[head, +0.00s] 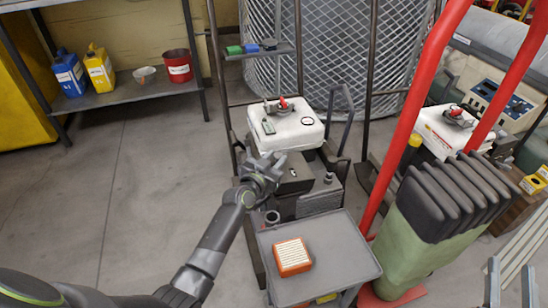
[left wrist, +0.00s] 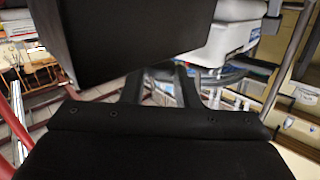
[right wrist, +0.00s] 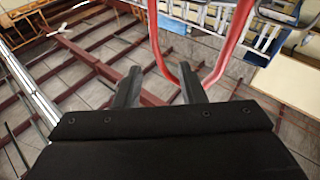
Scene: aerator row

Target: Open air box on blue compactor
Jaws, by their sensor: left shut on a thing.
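A compactor with a white tank (head: 287,124) on top stands upright in the middle of the head view; I cannot make out blue on its body there. Below the tank is a dark grey box (head: 296,174), likely the air box. My left gripper (head: 262,172) is at the left side of this box and shut on a dark part there, which the fingers mostly hide. In the left wrist view, a large dark block (left wrist: 120,40) fills the space just beyond the left gripper (left wrist: 160,72).
A grey cart (head: 345,255) in front holds an orange pleated filter (head: 292,257). The floor at left is clear.

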